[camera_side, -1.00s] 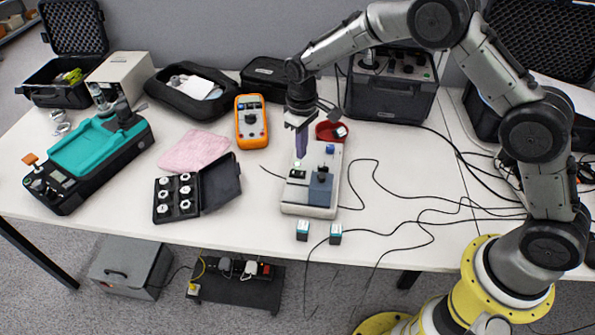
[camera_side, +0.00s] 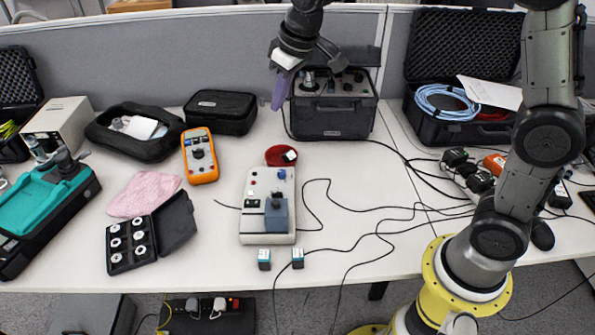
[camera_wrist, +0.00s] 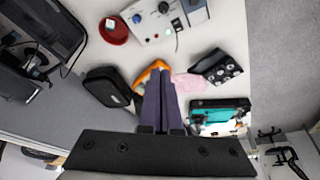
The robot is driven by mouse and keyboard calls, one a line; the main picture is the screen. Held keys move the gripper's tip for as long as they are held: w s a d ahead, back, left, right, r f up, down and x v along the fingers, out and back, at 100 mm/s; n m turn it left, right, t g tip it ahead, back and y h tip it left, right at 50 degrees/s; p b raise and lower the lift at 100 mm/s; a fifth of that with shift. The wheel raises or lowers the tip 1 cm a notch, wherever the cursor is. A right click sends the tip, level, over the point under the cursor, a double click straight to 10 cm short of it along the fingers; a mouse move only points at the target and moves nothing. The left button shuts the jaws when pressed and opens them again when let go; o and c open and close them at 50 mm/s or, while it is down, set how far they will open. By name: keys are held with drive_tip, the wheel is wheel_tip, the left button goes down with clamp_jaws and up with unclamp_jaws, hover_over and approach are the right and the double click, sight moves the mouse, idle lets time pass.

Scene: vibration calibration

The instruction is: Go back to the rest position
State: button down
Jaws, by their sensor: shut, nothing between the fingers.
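My gripper (camera_side: 279,92) is high above the back of the table in the side view, in front of the black instrument case. Its purple fingers point down, are together and hold nothing. In the wrist view the shut purple fingers (camera_wrist: 161,98) show at the centre, well above the table. The grey calibration unit (camera_side: 268,205) with a blue-grey block on it stands on the table, below the gripper and apart from it.
A red bowl (camera_side: 281,156), an orange multimeter (camera_side: 200,156), a black pouch (camera_side: 220,112) and a black instrument case (camera_side: 334,106) stand behind the unit. An open black weight box (camera_side: 150,235), pink cloth (camera_side: 145,193) and teal device (camera_side: 42,210) lie left. Cables cross the right.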

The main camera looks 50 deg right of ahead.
drive_tip(key=s+d+r+t, duration=0.25)
drive_tip(key=s+r, duration=0.45)
drive_tip(key=s, duration=0.4)
drive_tip(key=s+d+f+m, duration=0.1)
drive_tip(key=s+f, duration=0.2)
drive_tip(key=s, duration=0.5)
drive_tip(key=s+d+f+m, duration=0.1)
drive_tip(key=s+f, duration=0.3)
drive_tip(key=s, duration=0.5)
drive_tip(key=shift+s+g, duration=0.15)
drive_tip(key=shift+g, duration=0.2)
